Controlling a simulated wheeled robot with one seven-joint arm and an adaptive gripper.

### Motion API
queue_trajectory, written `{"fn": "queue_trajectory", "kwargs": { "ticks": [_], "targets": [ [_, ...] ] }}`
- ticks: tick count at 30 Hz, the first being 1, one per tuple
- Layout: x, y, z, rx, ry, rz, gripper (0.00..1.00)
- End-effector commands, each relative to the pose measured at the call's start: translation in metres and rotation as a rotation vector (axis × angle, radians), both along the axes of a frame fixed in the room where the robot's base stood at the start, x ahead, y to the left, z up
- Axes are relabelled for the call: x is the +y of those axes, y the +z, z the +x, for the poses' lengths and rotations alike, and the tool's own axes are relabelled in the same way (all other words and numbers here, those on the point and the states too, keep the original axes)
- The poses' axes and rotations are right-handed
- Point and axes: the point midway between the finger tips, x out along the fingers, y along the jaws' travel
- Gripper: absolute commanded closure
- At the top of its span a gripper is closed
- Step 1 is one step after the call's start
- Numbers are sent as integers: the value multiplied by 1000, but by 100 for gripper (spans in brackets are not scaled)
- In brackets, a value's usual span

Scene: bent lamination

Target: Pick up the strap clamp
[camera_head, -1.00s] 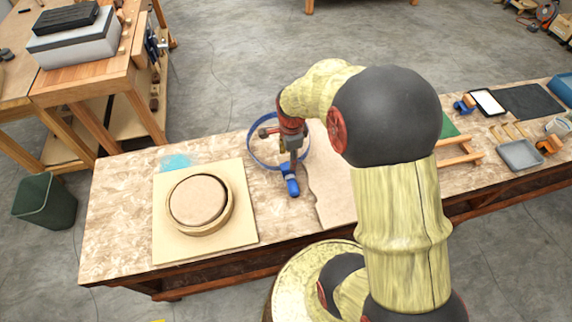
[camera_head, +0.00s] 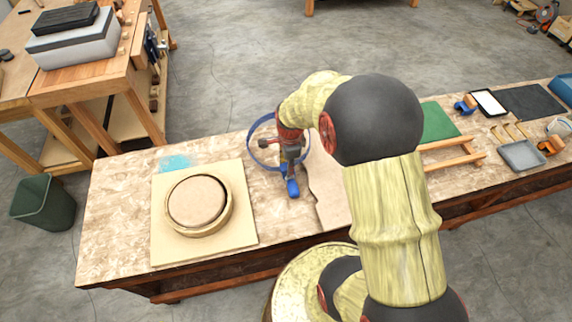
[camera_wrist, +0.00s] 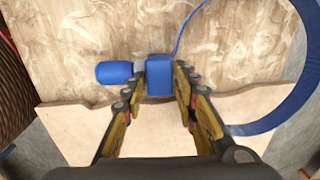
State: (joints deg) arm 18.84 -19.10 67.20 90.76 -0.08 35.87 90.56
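The strap clamp lies on the workbench, with a blue band (camera_head: 251,147) standing as a loop and a blue handle (camera_head: 293,188) pointing to the near side. In the wrist view, its blue buckle block (camera_wrist: 159,76) sits between the fingertips of my gripper (camera_wrist: 160,68), and the blue handle (camera_wrist: 115,73) extends left. The fingers are spread on both sides of the block, very close to it; firm contact cannot be made out. In the head view, my gripper (camera_head: 291,158) points down over the clamp and hides part of it.
A round wooden form (camera_head: 198,202) on a square board (camera_head: 241,230) is left of the clamp. A thin brown sheet (camera_head: 328,190) lies to the right. A green mat (camera_head: 437,122), a wooden rack (camera_head: 455,160) and a grey tray (camera_head: 521,155) are farther right.

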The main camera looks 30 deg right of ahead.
Motion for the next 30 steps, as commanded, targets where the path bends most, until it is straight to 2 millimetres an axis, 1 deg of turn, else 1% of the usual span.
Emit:
{"fn": "queue_trajectory", "kwargs": {
  "ticks": [2, 12, 22, 26, 29, 30],
  "targets": [
    [0, 0, 0, 0, 0, 0, 77],
    [0, 0, 0, 0, 0, 0, 97],
    [0, 4, 1, -2, 0, -1, 97],
    [0, 14, 1, -2, 0, -1, 97],
    [-1, 31, 1, -4, 0, -1, 97],
    [0, 40, -1, -5, 0, -2, 97]
  ]
}}
